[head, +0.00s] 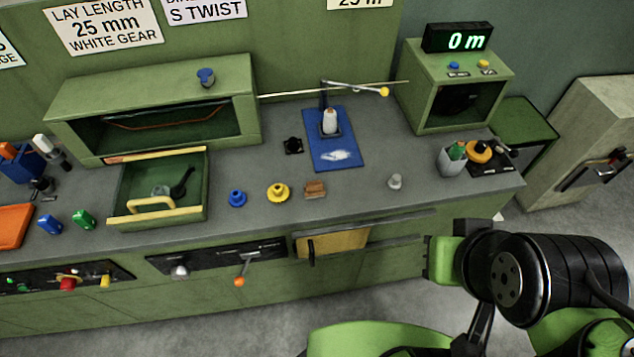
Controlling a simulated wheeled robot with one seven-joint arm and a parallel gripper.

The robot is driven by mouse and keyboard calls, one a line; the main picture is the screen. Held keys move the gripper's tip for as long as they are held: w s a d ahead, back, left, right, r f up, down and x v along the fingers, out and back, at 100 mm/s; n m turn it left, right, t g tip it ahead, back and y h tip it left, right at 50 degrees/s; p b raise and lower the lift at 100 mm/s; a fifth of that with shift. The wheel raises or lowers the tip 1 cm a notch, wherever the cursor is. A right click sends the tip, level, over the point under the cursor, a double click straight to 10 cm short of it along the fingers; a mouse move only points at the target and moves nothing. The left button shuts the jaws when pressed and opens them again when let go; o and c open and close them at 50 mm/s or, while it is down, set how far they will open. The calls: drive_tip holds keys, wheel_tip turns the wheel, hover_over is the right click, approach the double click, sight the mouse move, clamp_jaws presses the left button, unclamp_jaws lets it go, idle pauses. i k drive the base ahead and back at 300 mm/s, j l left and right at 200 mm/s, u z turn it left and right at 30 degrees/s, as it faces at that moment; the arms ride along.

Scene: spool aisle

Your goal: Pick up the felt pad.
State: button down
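A small brownish-red block (315,189) lies on the grey bench top, right of a yellow gear-like knob; it may be the felt pad, but I cannot tell its material. My gripper seems to be the green, dark-edged end (441,259) of my arm at the lower right, in front of the bench and well apart from the block. Its fingers cannot be made out, and I see nothing held in it.
A blue knob (237,198) and the yellow knob (278,193) stand left of the block. A small grey piece (395,181) stands right. An open green drawer (135,183) juts out left.

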sight(312, 189)
drive_tip(key=j+u, duration=0.1)
drive_tip(key=u, duration=0.35)
drive_tip(key=i+u, duration=0.15)
drive_tip(key=u, duration=0.25)
drive_tip(key=i+j+u, duration=0.1)
drive_tip(key=u, duration=0.75)
drive_tip(key=i+u, duration=0.15)
drive_tip(key=u, duration=0.3)
